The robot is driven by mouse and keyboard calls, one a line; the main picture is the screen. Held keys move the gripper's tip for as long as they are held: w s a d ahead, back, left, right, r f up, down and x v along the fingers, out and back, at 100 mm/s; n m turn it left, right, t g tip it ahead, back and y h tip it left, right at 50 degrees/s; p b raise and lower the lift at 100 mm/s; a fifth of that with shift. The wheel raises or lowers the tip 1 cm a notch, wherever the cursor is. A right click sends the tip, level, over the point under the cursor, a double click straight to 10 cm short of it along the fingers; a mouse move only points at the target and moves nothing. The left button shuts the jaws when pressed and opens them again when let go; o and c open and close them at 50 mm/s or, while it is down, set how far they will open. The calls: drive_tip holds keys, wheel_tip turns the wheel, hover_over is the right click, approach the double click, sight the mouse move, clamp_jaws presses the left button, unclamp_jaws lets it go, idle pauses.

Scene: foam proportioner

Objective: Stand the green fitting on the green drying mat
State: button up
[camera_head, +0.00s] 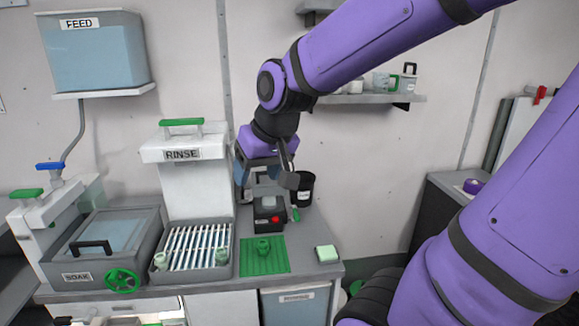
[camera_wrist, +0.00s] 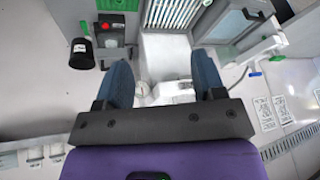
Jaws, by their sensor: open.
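The green drying mat (camera_head: 278,262) lies on the counter right of the rod rack. Two more green fittings, a left one (camera_head: 160,260) and a right one (camera_head: 222,255), are at the front of the rack. My gripper (camera_head: 260,178) is above the back of the counter, behind and above the mat, apart from all the fittings. In the wrist view its two blue fingers (camera_wrist: 163,72) are spread with nothing held between them.
The black device with a red button (camera_head: 268,217) stands just behind the mat, with a black cup (camera_head: 303,188) beside it. The rod rack (camera_head: 190,273) and RINSE station (camera_head: 183,150) are left. A pale green block (camera_head: 327,253) lies right of the mat. A wall shelf (camera_head: 365,98) is behind.

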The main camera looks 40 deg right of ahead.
drive_tip(key=s+a+r+n, duration=0.1)
drive_tip(key=s+r, duration=0.4)
drive_tip(key=s, duration=0.5)
drive_tip(key=shift+s+a+n+h, duration=0.3)
drive_tip(key=shift+a+n, duration=0.05)
drive_tip(key=shift+n, duration=0.15)
idle(0.3)
